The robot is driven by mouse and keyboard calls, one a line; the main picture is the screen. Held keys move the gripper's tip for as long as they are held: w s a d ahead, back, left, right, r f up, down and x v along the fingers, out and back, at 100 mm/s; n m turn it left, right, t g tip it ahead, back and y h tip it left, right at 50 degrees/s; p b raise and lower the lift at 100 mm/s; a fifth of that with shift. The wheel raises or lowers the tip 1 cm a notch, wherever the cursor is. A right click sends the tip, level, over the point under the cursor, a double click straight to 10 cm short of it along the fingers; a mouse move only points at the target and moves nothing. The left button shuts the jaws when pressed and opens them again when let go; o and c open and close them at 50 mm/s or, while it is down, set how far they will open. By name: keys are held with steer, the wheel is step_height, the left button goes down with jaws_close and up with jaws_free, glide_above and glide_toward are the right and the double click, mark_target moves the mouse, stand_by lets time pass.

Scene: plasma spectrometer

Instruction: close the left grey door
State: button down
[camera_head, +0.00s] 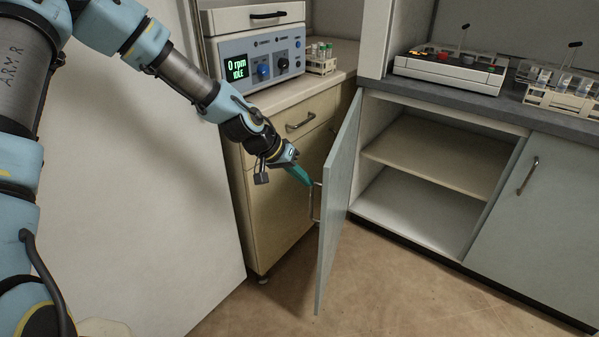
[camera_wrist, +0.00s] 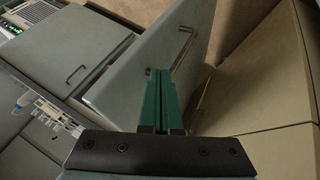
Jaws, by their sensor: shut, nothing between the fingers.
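The left grey door (camera_head: 338,205) stands wide open, swung out from the grey cabinet toward me, almost edge-on in the head view. Its bar handle (camera_head: 314,203) is on the face turned left. My gripper (camera_head: 308,183) is at that face, close to the upper end of the handle. I cannot tell whether it touches the door or handle. In the wrist view the green fingers (camera_wrist: 160,74) are pressed together with nothing between them. A pale panel with a bar handle lies just beyond them there.
The open compartment (camera_head: 420,215) has one shelf and looks empty. The right grey door (camera_head: 535,195) is shut. A beige drawer cabinet (camera_head: 285,200) stands close on the left, bearing a centrifuge (camera_head: 262,55) and a tube rack (camera_head: 320,62). Floor (camera_head: 410,290) before the compartment is clear.

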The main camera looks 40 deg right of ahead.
steer(key=shift+p+x, duration=0.35)
steer(key=shift+x, duration=2.35)
